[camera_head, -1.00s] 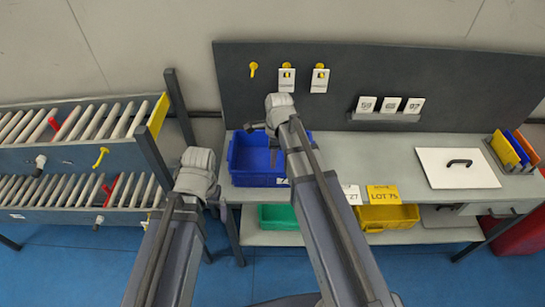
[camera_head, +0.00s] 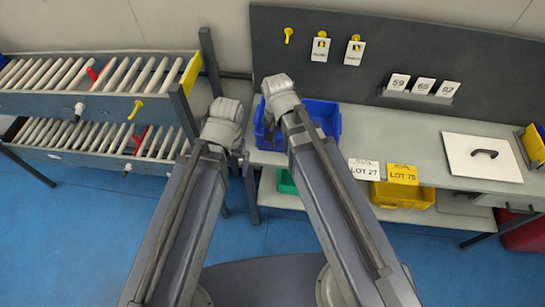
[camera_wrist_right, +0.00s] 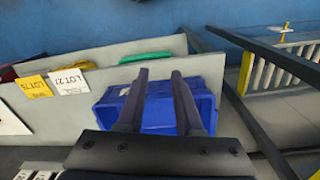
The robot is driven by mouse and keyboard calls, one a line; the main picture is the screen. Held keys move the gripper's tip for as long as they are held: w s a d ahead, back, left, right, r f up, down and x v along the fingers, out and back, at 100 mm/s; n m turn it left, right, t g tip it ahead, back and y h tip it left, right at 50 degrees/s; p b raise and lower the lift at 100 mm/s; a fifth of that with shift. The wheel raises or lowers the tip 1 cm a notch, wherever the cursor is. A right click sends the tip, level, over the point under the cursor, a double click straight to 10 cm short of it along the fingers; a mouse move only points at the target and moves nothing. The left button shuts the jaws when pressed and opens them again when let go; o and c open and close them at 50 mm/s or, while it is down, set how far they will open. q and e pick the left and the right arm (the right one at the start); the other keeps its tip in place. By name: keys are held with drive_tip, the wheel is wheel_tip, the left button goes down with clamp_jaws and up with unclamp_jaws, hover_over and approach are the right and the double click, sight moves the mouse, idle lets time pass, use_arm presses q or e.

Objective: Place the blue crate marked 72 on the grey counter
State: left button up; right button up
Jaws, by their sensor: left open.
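A blue crate (camera_head: 328,118) stands on the left end of the grey counter (camera_head: 393,143). My right arm covers part of it, and no number on it can be read now. The crate also shows in the right wrist view (camera_wrist_right: 158,112), beyond and between the fingers. My right gripper (camera_wrist_right: 157,74) is open and empty there, its two dark fingers apart. In the head view its fingers are hidden behind the wrist. My left gripper (camera_head: 241,158) is open, in front of the counter's left end, with its fingers mostly hidden.
A roller rack (camera_head: 90,100) with two levels stands at the left. A yellow bin (camera_head: 403,195) and a green bin (camera_head: 286,182) sit on the lower shelf. A white lidded panel (camera_head: 482,158) lies on the counter's right. A dark back panel (camera_head: 430,60) rises behind. The counter's middle is clear.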

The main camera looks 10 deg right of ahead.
drive_tip(key=s+a+n, duration=0.3)
drive_tip(key=s+n, duration=0.3)
drive_tip(key=n, duration=0.3)
drive_tip(key=shift+a+n+h, duration=0.15)
drive_tip(key=shift+n+h, duration=0.15)
drive_tip(key=shift+n, duration=0.1)
